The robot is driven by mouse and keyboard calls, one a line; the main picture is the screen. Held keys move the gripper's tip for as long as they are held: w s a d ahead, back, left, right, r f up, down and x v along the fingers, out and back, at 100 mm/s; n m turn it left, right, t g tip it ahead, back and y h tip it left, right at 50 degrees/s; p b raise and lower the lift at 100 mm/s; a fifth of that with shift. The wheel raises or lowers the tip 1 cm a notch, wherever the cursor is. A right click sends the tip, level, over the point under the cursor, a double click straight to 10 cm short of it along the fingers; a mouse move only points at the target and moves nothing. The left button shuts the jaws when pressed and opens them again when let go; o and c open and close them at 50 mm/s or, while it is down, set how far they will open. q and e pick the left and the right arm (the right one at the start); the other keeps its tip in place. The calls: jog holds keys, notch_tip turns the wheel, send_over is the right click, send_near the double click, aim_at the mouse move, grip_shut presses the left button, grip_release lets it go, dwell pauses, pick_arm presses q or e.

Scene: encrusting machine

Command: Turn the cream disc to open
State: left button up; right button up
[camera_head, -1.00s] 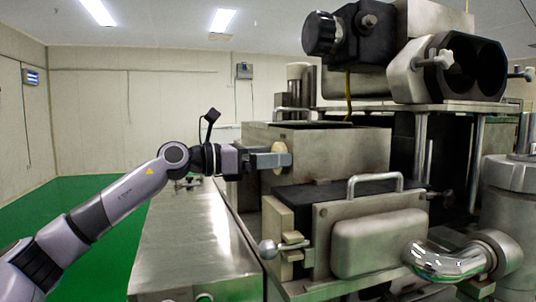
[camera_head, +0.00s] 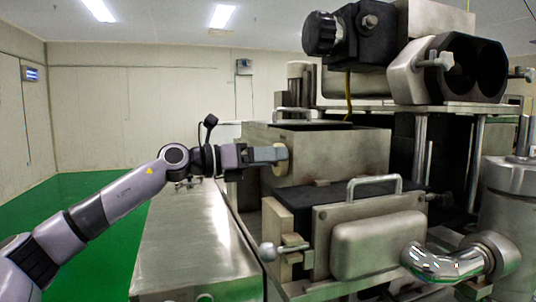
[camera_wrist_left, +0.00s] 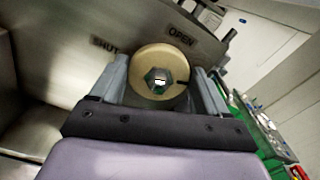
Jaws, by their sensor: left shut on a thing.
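The cream disc (camera_head: 281,168) is on the left face of the metal box of the machine, partly hidden by my left gripper (camera_head: 282,154). In the left wrist view the round cream disc (camera_wrist_left: 161,54) has a shiny hexagonal piece at its centre. The fingers of my left gripper (camera_wrist_left: 162,70) lie on either side of the disc, shut on it. The plate behind the disc carries an OPEN label (camera_wrist_left: 181,36) and a SHUT label (camera_wrist_left: 106,45). My right gripper is not in view.
A long steel cabinet (camera_head: 190,245) stands below my left arm. A handled metal cover (camera_head: 375,240) with a ball-ended lever (camera_head: 268,251) is below and right of the disc. Green floor (camera_head: 85,200) is open at the left.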

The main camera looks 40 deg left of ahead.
pick_arm(q)
jog(key=shift+w+a+f+n, duration=0.1)
jog(key=shift+n, duration=2.25)
jog(key=shift+s+a+f+n, duration=0.1)
jog(key=shift+n, duration=2.3)
jog(key=shift+w+a+f+n, duration=0.1)
jog(key=shift+n, duration=2.25)
jog(key=o, duration=1)
jog(key=shift+f, duration=0.1)
jog(key=b+v, duration=0.6)
jog(key=v, duration=0.1)
jog(key=shift+b, duration=0.35)
